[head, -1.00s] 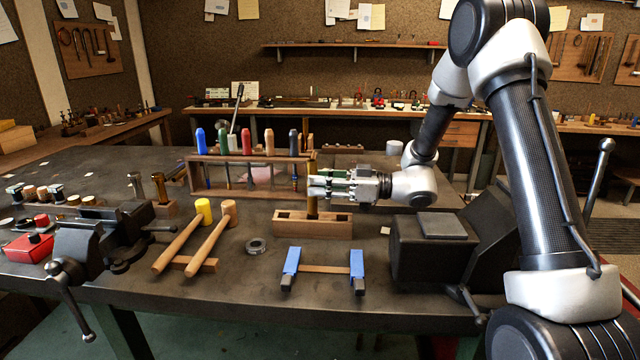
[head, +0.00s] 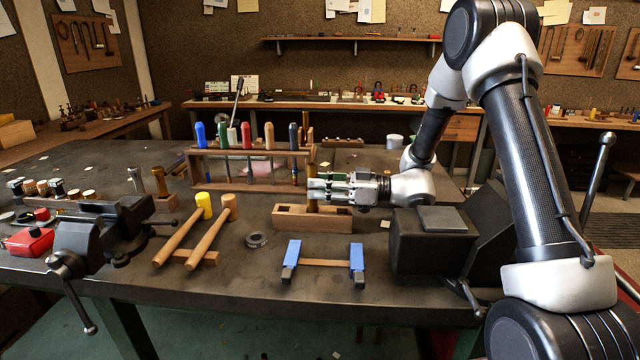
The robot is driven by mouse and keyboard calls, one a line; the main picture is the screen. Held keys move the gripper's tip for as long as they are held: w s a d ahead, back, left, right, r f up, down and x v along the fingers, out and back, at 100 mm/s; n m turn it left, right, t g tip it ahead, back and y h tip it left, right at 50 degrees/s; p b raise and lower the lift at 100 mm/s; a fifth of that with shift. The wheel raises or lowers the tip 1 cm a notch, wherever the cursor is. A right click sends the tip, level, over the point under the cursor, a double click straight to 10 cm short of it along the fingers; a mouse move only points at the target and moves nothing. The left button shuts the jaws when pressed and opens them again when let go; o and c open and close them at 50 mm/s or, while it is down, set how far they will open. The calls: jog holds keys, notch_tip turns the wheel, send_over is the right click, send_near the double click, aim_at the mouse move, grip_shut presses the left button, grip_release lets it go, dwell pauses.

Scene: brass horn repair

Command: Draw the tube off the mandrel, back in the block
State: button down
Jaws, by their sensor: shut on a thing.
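A brass-coloured tube (head: 312,207) stands upright at the long wooden block (head: 287,223) in the middle of the bench. My gripper (head: 318,188) comes in from the right, level, and is shut on the tube a little above the block. The fingers hide the tube's middle; its upper part shows above them. The block has dark openings in its top. How deep the tube's lower end sits in it is hidden. Upright metal posts (head: 136,180) stand behind the bench vise at the left. I cannot tell which thing is the mandrel.
A tool rack (head: 220,153) with coloured handles stands close behind my gripper. The bench vise (head: 100,228), two mallets (head: 178,240) and a dark ring (head: 257,240) lie to the left. A blue-ended stand (head: 325,262) is in front. A dark box (head: 430,245) stands right.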

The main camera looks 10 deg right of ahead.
jog(key=shift+f, duration=1.25)
jog(key=c, duration=1.2)
grip_release()
jog(key=shift+d, duration=0.1)
jog(key=d, duration=0.4)
jog(key=s+d, duration=0.1)
jog(key=d, duration=0.2)
jog(key=s+d, duration=0.1)
jog(key=d, duration=0.3)
jog(key=shift+s+d+f, duration=0.15)
jog(key=shift+s+d, duration=0.05)
jog(key=shift+d, duration=0.1)
